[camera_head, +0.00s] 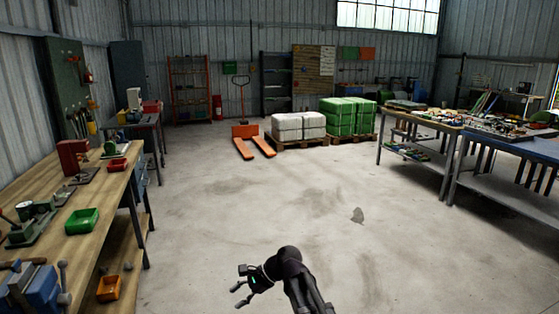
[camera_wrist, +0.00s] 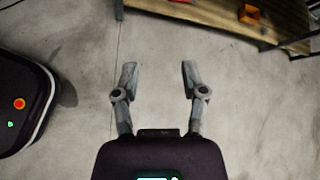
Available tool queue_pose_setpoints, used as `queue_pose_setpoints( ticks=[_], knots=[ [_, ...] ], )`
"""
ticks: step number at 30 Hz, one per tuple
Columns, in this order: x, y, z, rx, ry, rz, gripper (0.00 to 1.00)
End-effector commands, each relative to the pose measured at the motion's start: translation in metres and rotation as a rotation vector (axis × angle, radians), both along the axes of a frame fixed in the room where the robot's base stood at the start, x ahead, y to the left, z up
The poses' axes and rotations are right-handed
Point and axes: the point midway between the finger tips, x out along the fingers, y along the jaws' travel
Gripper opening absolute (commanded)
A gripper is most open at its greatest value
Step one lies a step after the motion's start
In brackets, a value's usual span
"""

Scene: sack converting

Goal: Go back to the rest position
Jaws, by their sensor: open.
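My gripper (camera_head: 239,286) hangs over the bare concrete floor in the head view, at the bottom middle. In the wrist view its two grey fingers (camera_wrist: 157,80) are spread apart with only floor between them. It is open and empty, and touches nothing. My arm reaches up from the bottom edge in the head view, with the dark wrist beside the gripper.
A wooden workbench (camera_head: 100,207) with a green bin (camera_head: 82,221) stands at left. Metal tables (camera_head: 420,121) stand at right. A pallet jack (camera_head: 244,132) and pallets of white sacks (camera_head: 299,126) and green sacks (camera_head: 348,115) are at the back.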

Motion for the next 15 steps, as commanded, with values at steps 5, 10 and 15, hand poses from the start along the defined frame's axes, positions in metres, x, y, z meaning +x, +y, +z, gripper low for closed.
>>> queue_pose_setpoints(
  ticks=[5, 10, 15],
  knots=[
    [-0.016, -0.061, -0.025, -0.159, -0.211, 0.127, 0.56],
    [-0.030, -0.119, -0.045, -0.318, -0.374, 0.288, 0.56],
    [-0.048, -0.178, -0.060, -0.474, -0.493, 0.476, 0.56]
  ],
)
